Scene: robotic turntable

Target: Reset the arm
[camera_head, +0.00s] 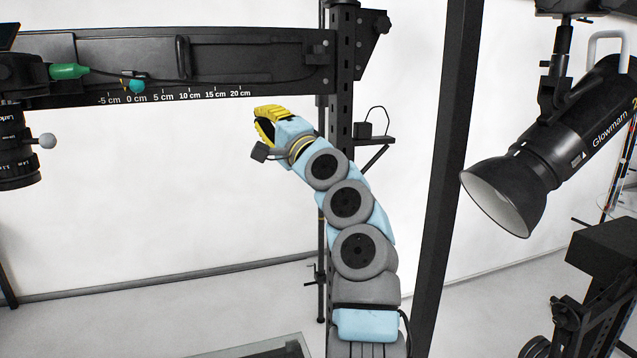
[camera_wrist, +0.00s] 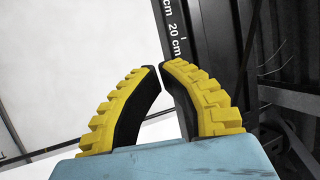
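My gripper (camera_head: 262,118) is at the end of my raised arm, near the middle of the head view. It points up and to the left, in front of the white wall and below the right part of the black rail with the centimetre scale. In the wrist view, my gripper (camera_wrist: 160,68) shows two yellow ridged fingers with black inner pads. Their tips come together at the top, with almost no gap. Nothing is held between them. The fingers seem clear of the rail, though the exact distance cannot be told.
The scaled rail (camera_head: 290,72) runs across the upper left and also shows in the wrist view (camera_wrist: 192,45). A lens (camera_head: 18,150) hangs at the left edge. A studio lamp (camera_head: 535,150) hangs at the right. A black post (camera_head: 448,150) stands right of my arm. Space left of my arm is free.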

